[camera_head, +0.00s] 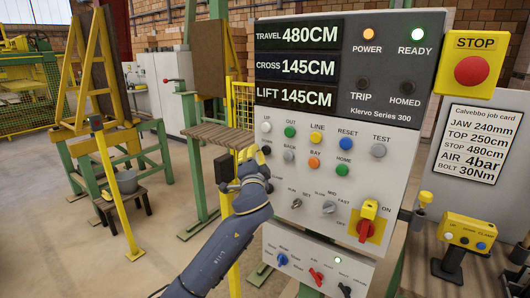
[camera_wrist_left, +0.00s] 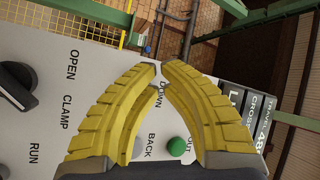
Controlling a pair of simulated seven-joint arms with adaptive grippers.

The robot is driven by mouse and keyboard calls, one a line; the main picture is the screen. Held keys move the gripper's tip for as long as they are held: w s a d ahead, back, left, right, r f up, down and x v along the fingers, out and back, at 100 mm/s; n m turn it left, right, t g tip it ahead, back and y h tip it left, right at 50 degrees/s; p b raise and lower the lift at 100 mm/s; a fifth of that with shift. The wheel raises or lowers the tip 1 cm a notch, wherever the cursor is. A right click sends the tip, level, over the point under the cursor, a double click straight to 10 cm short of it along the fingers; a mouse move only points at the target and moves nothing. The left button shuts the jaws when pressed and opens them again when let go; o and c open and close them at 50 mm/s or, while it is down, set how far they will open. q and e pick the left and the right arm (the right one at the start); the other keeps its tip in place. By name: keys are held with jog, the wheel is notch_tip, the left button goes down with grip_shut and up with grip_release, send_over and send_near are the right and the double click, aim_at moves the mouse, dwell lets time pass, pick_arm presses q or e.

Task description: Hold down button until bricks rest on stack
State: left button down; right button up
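The grey control panel (camera_head: 400,110) fills the middle right of the head view. My left gripper (camera_head: 252,153) is at its left edge, at the DOWN position below the white UP button (camera_head: 266,127). In the left wrist view the yellow fingertips (camera_wrist_left: 161,66) are together beside the DOWN label (camera_wrist_left: 160,95), with nothing visible between them. They hide the DOWN button, so I cannot tell whether they touch or press it. The display (camera_head: 295,98) reads LIFT 145CM. Bricks (camera_head: 165,17) are piled in the background; which stack is meant is unclear. My right gripper is out of view.
The green OUT button (camera_head: 289,131) and grey BACK button (camera_head: 289,155) sit close beside the fingers. A red STOP button (camera_head: 471,70) is at upper right. READY and POWER lamps are lit. A yellow clamp box (camera_head: 466,231) stands at lower right.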

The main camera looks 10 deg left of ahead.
pick_arm(q)
jog(key=shift+s, duration=0.15)
jog(key=shift+s+a, duration=0.3)
jog(key=shift+s, duration=0.45)
jog(key=shift+s+a, duration=0.25)
jog(key=shift+s, duration=0.45)
jog(key=shift+s+a, duration=0.3)
jog(key=shift+s, duration=0.45)
